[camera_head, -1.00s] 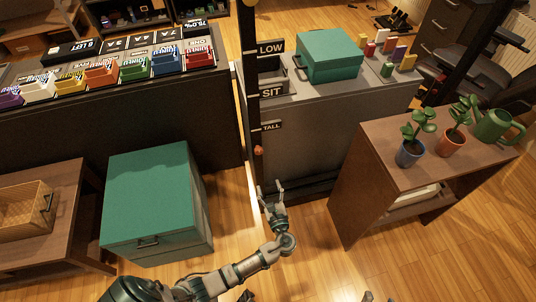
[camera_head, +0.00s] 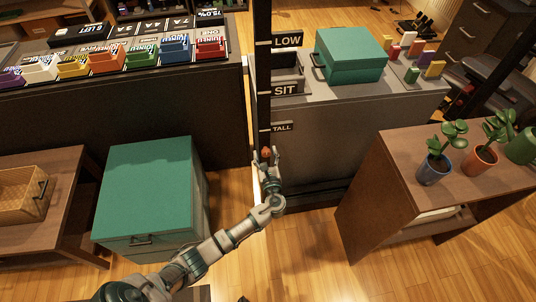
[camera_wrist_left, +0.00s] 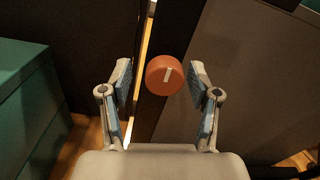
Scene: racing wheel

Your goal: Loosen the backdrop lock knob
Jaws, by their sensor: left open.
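The backdrop lock knob (camera_wrist_left: 165,75) is a round orange knob with a pale line across its face, which stands near upright. It sits on a dark vertical post (camera_head: 262,80). In the head view the knob (camera_head: 266,153) is small, just below the TALL label (camera_head: 283,127). My left gripper (camera_head: 267,158) is at the knob's height. In the left wrist view its two fingers (camera_wrist_left: 162,95) are open, one on each side of the knob, with gaps between. The knob is ahead, near the fingertips. My right gripper does not show.
A grey cabinet (camera_head: 330,150) stands just right of the post, with a green box (camera_head: 350,55) on top. A green-topped box (camera_head: 146,185) is at left. A brown table (camera_head: 480,180) with potted plants is at right. LOW and SIT labels mark the post higher up.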

